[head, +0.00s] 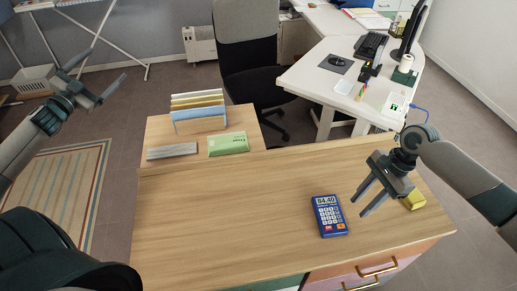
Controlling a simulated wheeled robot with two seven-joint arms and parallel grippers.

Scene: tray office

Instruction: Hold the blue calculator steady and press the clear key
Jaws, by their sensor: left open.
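The blue calculator (331,229) lies face up on the wooden desk (230,215), right of the middle and close to its front edge. Its display reads about 84.40. It has pale keys, a red key at the lower left and an orange key at the lower right; the key labels are too small to read. My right gripper (358,208) is above the desk just right of the calculator, its fingers apart and empty, pointing down and left. My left gripper (108,62) is raised off the desk at the upper left, open and empty.
A yellow object (416,201) lies on the desk beside my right wrist. A green box (228,143), a grey bar (172,151) and a file rack (198,112) stand at the back left. The desk left of the calculator is clear. An office chair (247,75) stands behind.

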